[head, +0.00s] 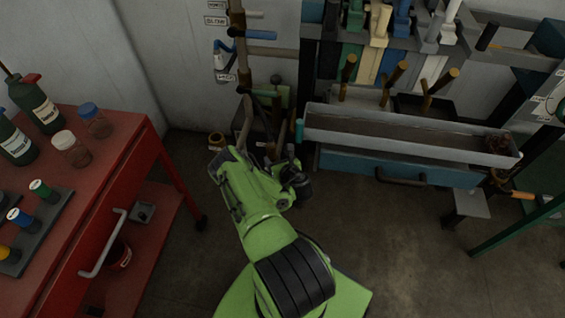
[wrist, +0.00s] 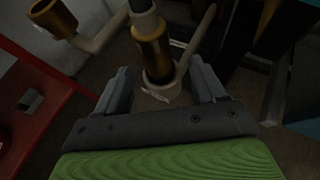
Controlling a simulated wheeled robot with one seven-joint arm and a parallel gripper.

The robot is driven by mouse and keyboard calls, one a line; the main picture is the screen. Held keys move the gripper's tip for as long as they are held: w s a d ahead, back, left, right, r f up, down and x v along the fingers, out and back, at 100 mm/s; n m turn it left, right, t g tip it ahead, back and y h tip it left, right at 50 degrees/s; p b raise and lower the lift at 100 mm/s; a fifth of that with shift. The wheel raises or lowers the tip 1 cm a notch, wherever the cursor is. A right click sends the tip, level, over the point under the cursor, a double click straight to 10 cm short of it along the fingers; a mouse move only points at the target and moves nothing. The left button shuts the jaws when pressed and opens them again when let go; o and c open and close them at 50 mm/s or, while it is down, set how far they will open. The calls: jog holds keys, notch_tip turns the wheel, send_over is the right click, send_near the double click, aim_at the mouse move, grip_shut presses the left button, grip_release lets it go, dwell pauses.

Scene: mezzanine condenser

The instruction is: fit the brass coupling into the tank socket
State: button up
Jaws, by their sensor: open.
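In the wrist view my gripper (wrist: 160,66) is open, one finger on each side of a brass cylinder (wrist: 152,48), apparently the coupling. An open brass cup (wrist: 52,17), possibly the socket, sits on a pipe at the upper left. In the head view a brass ring (head: 216,140) shows at the wall's foot. My green arm hides the fingers there.
A red cart (head: 95,200) with bottles and jars stands at the left. A grey trough (head: 400,135) over a blue drawer (head: 390,168) is at the right, with upright handles behind it. Pipes (head: 245,75) run down the back wall.

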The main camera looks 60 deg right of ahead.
jog(key=p+v, duration=0.2)
jog(key=v, duration=0.5)
jog(key=shift+r, duration=0.2)
jog(key=shift+w+a+f, duration=0.1)
jog(key=shift+w, duration=0.05)
